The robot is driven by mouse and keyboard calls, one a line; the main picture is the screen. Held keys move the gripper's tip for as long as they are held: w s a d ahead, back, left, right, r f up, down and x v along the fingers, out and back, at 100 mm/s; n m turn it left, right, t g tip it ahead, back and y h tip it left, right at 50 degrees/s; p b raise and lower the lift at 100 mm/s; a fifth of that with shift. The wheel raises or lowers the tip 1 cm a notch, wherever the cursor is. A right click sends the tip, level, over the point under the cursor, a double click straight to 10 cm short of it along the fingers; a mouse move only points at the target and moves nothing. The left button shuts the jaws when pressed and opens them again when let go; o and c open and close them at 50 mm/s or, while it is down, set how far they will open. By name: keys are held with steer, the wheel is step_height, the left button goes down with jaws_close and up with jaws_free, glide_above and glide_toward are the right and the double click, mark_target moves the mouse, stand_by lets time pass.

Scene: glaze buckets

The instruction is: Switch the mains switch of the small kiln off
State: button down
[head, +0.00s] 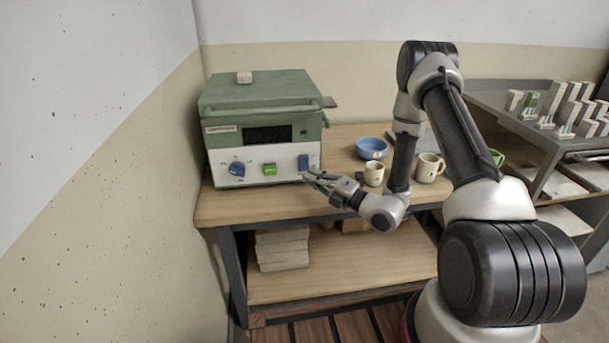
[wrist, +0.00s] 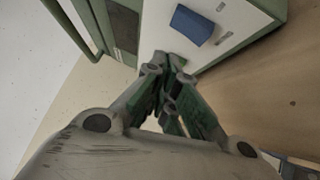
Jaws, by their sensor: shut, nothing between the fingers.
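The small kiln (head: 262,120) is a green and white box on the wooden table at the left. Its white front panel carries a blue knob (head: 237,169), a green lit button (head: 269,169) and a blue rocker switch (head: 303,162) at the right. The blue switch also shows in the wrist view (wrist: 192,25), with small labels beside it. My gripper (head: 308,176) is shut and empty, its fingertips just in front of the panel and a little below the blue switch. In the wrist view my gripper (wrist: 166,62) points at the panel near the switch. I cannot tell whether the fingertips touch the panel.
A blue bowl (head: 371,147), a cream mug (head: 374,174) and another mug (head: 429,167) stand on the table to the right. A shelf unit (head: 500,105) with small blocks stands at the right. The wall is close at left.

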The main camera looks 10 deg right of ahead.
steer(key=r+v, duration=0.1)
steer(key=v, duration=0.7)
steer(key=shift+s+r, duration=0.15)
steer(key=shift+r, duration=0.05)
steer(key=shift+d, duration=0.2)
